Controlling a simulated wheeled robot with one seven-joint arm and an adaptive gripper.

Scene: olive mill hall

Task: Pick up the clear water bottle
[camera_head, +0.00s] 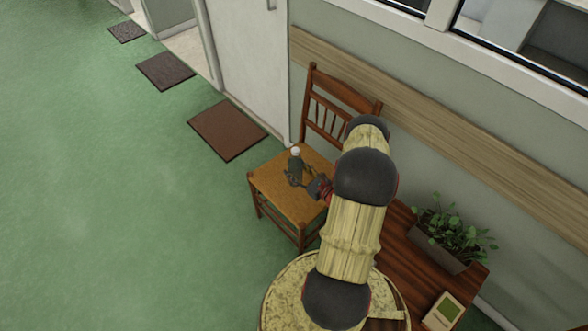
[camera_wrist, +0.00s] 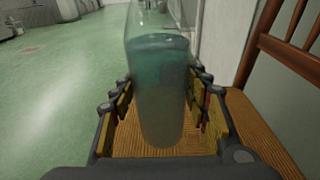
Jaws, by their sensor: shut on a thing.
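The clear water bottle (camera_wrist: 160,95) stands upright between the two fingers of my gripper (camera_wrist: 160,110) in the wrist view. My gripper is shut on it, with a finger on each side. In the head view the bottle (camera_head: 296,161) is small, with a pale top, over the seat of a wooden chair (camera_head: 275,197). My gripper (camera_head: 297,178) reaches it there from the right. I cannot tell whether the bottle's base touches the seat. In the wrist view the bottle's top is cut off by the picture's edge.
The chair's backrest (camera_head: 340,105) stands behind the bottle, near the wall. A wooden table (camera_head: 408,262) with a planter (camera_head: 440,245) and a small boxed device (camera_head: 443,311) is at the lower right. Mats (camera_head: 227,130) lie by the doors. The green floor at left is clear.

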